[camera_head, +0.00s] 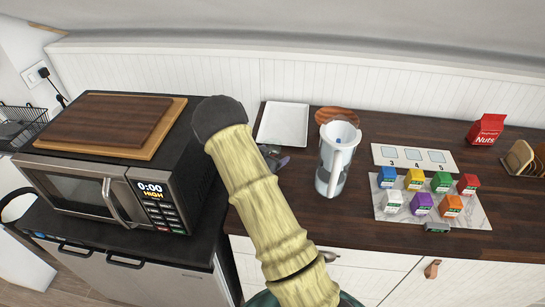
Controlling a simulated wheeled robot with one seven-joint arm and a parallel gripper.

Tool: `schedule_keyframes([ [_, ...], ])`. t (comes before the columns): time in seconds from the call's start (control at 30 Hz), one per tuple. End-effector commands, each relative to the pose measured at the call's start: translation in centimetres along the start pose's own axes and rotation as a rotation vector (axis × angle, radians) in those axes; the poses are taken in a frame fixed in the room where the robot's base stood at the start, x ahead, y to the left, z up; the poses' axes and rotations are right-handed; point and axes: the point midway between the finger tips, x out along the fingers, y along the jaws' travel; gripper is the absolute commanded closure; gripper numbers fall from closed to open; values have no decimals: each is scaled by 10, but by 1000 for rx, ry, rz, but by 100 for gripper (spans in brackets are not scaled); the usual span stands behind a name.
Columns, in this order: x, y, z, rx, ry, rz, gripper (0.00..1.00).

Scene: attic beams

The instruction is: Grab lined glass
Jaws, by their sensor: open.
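I cannot make out a glass with lines in this view. A clear jug (335,165) with a white handle and a bluish lid stands upright on the dark wooden counter, right of my arm. My bamboo-like arm rises through the middle and hides part of the counter. What looks like my gripper (273,157) shows as a small dark grey shape at the right edge of my arm, near the white plate and left of the jug. It is open, mostly hidden, and I see nothing between its fingers.
A white square plate (283,124) and a round wooden board (337,115) lie behind. A microwave (95,190) with cutting boards (107,122) on top stands left. Several coloured boxes stand on a marble slab (470,215) at right, near a numbered white panel (413,157) and red Nuts bag (486,130).

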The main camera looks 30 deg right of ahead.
Motion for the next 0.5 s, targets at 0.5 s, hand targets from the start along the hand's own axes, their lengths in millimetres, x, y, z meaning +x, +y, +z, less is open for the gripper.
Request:
schedule_keyframes([
  [0.5,0,0,0,0,0,0,47],
])
